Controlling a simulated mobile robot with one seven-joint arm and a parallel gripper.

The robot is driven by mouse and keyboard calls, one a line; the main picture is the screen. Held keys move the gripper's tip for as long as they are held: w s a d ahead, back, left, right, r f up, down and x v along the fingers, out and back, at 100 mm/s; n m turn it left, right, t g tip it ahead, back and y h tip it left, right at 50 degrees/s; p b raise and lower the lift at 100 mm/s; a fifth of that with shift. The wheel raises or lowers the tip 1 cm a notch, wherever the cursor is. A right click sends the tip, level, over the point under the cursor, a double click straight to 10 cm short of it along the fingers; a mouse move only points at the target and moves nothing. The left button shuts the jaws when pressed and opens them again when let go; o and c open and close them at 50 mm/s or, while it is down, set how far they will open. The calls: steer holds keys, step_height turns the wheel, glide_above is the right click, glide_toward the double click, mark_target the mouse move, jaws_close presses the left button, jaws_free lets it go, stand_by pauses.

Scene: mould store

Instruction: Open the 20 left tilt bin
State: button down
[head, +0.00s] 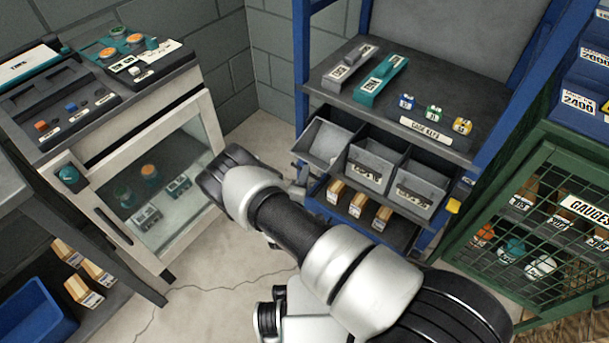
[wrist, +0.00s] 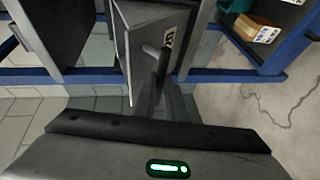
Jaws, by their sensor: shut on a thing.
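The left tilt bin (head: 328,139) is the leftmost of three grey bins under the shelf of the blue rack. It is tilted outward, with its pale inside showing from above. Its front label is hidden in the head view. In the wrist view the bin (wrist: 150,22) shows edge-on, with part of a label visible. My gripper (head: 299,188) is at the bin's front, low down. In the wrist view my gripper (wrist: 165,88) is shut on the bin's dark handle (wrist: 163,62). The exact contact is partly hidden.
The middle bin (head: 373,166) and right bin (head: 416,186) sit beside it. Small boxes (head: 358,206) stand on the shelf below. A glass-fronted cabinet (head: 160,190) is on the left and a green mesh gauge cage (head: 540,225) on the right. Cracked floor (head: 225,290) lies open between.

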steer(key=c, duration=1.8)
jaws_free()
steer(key=shift+w+d+f, duration=0.1)
steer(key=shift+d+f, duration=0.05)
steer(key=shift+d, duration=0.4)
steer(key=shift+a, duration=0.15)
steer(key=p+v, duration=0.3)
steer(key=v, duration=1.4)
steer(key=shift+s+p, duration=0.25)
steer(key=shift+p, duration=0.1)
steer(key=shift+c, duration=0.5)
